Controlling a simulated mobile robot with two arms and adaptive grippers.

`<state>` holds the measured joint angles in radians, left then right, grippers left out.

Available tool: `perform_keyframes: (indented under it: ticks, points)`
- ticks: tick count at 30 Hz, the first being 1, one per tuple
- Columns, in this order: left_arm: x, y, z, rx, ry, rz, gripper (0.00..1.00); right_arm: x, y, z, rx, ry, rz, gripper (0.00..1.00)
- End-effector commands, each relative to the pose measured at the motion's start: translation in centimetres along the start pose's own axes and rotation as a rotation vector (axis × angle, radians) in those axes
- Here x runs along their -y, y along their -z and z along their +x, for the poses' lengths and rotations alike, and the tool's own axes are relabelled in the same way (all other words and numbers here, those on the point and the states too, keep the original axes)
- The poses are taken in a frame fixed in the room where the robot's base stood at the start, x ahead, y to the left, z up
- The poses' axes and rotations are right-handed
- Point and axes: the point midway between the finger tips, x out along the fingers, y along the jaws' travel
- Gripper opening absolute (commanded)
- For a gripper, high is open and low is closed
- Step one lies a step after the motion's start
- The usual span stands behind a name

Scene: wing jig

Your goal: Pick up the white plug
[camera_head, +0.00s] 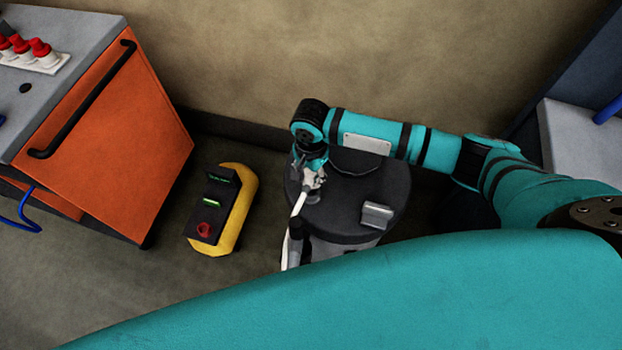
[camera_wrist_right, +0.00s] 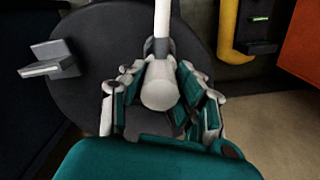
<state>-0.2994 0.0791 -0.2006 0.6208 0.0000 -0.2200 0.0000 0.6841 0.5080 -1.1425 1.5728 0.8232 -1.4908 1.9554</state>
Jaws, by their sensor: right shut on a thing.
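The white plug (camera_wrist_right: 160,92) is a pale round-ended piece between the fingers of my right gripper (camera_wrist_right: 160,100) in the right wrist view. A white stem or cable runs up from it. My right gripper (camera_head: 313,180) is shut on the plug over the round dark stool-like top (camera_head: 345,215) in the head view. The white cable (camera_head: 299,205) hangs from it toward the front left edge of that top. The gripper hides much of the plug in the head view. My left gripper is not in view.
A small grey bracket (camera_head: 377,214) sits on the dark top, right of the gripper. A yellow and black box (camera_head: 237,212) with a red button stands on the floor to the left. An orange cabinet (camera_head: 110,150) with several red-and-white plugs (camera_head: 40,52) on top is farther left.

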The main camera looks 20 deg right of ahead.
Motion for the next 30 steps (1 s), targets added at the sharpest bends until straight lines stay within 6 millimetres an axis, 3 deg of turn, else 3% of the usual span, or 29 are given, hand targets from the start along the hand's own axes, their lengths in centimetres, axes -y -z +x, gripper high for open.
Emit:
perform_keyframes:
  ticks: [18, 24, 30]
  points:
    - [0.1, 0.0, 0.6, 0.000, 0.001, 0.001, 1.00, -12.9, -5.4, -1.6, 0.002, -0.001, -0.001, 0.01]
    - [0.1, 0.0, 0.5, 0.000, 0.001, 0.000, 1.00, -14.6, -6.0, -1.9, 0.000, -0.001, 0.000, 0.01]
    - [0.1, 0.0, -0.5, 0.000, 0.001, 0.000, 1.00, -14.8, -6.2, -2.6, 0.000, 0.000, 0.001, 0.01]
